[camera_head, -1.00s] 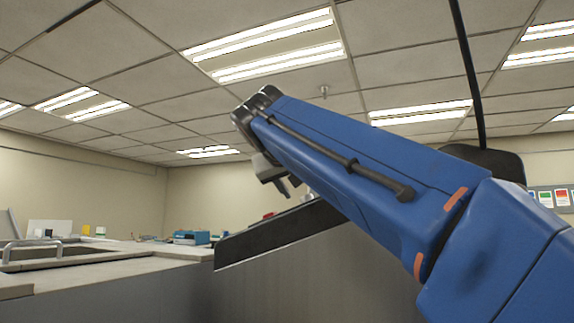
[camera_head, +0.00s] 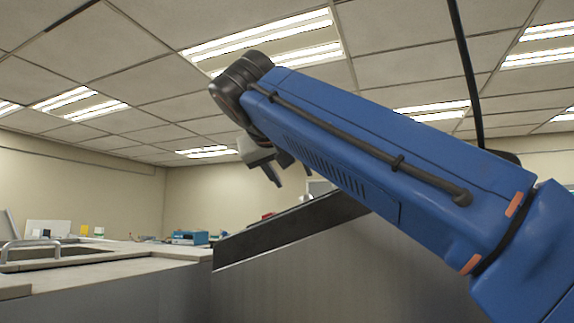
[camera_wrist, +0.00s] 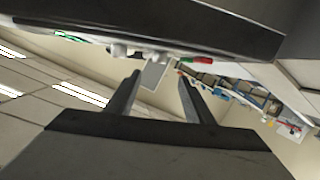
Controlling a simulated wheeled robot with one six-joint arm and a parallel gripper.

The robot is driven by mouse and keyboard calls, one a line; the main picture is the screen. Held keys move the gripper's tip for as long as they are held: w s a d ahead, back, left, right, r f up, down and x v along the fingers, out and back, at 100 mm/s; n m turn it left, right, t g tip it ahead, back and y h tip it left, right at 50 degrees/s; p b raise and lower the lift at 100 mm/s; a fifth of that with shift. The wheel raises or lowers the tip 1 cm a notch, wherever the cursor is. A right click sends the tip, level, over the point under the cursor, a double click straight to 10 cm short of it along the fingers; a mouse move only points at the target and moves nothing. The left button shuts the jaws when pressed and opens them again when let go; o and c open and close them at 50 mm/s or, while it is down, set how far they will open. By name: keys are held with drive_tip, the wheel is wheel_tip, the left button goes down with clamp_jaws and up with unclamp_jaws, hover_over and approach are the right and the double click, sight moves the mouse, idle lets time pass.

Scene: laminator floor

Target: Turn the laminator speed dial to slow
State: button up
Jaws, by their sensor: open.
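A big grey machine (camera_head: 300,285) with a dark sloped top edge (camera_head: 290,228) fills the lower middle of the head view; it looks like the laminator. In the wrist view a dark panel (camera_wrist: 185,20) crosses the top. Two pale knob-like parts (camera_wrist: 150,56) stick out from it, with a red part (camera_wrist: 196,60) and a green part (camera_wrist: 70,38) to the sides. I cannot tell which knob is the speed dial, or its setting. My gripper (camera_wrist: 156,88) is open and empty, its fingertips apart from the knobs. In the head view it hangs above the sloped edge.
A pale counter (camera_head: 110,258) with a metal rail (camera_head: 30,243) stands at the left. A blue box (camera_head: 190,237) lies behind it. Shelves with small items (camera_wrist: 250,95) show at the right of the wrist view. The air left of my gripper is free.

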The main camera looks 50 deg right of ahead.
drive_tip(key=shift+v, duration=1.75)
drive_tip(key=shift+s, duration=0.1)
